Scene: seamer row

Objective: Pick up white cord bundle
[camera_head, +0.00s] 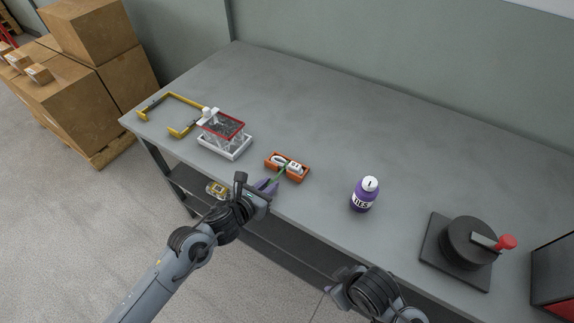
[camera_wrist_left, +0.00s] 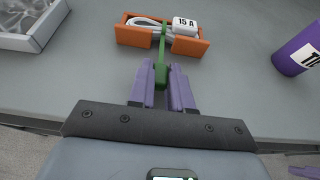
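The white cord bundle (camera_head: 281,161) lies in a small orange tray (camera_wrist_left: 127,36) near the table's front edge. In the left wrist view, the bundle shows white cord loops (camera_wrist_left: 149,25) and a white block marked 15 A (camera_wrist_left: 185,26). A green strap (camera_wrist_left: 164,45) runs from the bundle over the tray's near wall. My left gripper (camera_wrist_left: 162,75), with purple fingers, is at the tray's near side. Its fingers are close together, with the strap's thick end between them, apparently held.
A white basket (camera_head: 226,146) with a red rim and a yellow-handled frame (camera_head: 172,100) stand left of the tray. A purple bottle marked TIES (camera_head: 364,195) and a dark round device with a red knob (camera_head: 466,245) stand right. The table's back is clear.

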